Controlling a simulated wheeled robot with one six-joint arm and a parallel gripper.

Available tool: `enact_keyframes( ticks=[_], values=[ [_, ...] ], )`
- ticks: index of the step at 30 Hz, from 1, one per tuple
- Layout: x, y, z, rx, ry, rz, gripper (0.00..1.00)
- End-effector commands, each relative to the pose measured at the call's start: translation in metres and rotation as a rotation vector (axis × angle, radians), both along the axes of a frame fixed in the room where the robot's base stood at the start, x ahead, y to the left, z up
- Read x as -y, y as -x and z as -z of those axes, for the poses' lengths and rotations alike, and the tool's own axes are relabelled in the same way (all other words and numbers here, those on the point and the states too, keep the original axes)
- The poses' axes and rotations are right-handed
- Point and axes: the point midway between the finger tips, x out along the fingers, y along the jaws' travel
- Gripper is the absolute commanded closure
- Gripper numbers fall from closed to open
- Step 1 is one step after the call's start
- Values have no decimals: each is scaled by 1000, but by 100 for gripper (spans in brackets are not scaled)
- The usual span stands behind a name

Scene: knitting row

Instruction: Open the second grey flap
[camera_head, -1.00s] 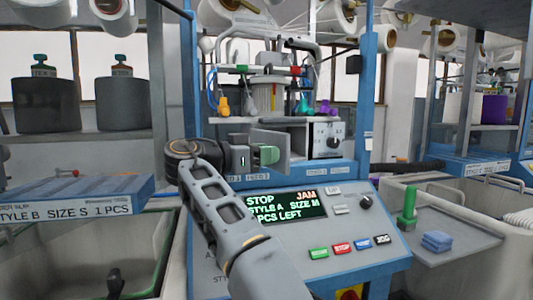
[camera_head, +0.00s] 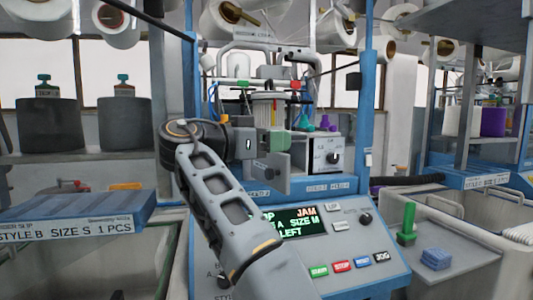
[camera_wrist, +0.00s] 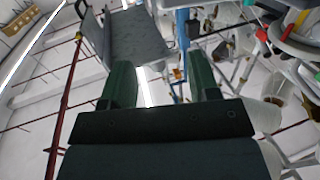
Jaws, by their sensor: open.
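A grey flap (camera_head: 284,172) stands out from the front of the blue knitting machine, just left of a grey box with a dark knob (camera_head: 327,153). I cannot tell from its face whether it is the first or the second flap. My gripper (camera_head: 271,143) is at the flap's upper part and hides some of it. In the wrist view my gripper's two green fingers (camera_wrist: 162,80) are apart with nothing between them. A grey panel (camera_wrist: 137,38), likely the flap, shows beyond the left finger. Contact cannot be told.
Coloured yarn guides (camera_head: 310,122) are above the box. A grey side tray (camera_head: 455,275) holds a green peg (camera_head: 407,222) and blue folded cloth (camera_head: 436,259).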

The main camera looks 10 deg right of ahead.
Motion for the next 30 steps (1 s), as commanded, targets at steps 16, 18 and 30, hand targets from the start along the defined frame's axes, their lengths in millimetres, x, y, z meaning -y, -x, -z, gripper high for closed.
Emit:
enact_keyframes(
  ticks=[16, 18, 30],
  values=[
    [17, 85, -43, 0, 1, -2, 45],
    [17, 89, -45, -1, 0, -1, 45],
    [18, 94, -47, -1, 0, 0, 45]
  ],
)
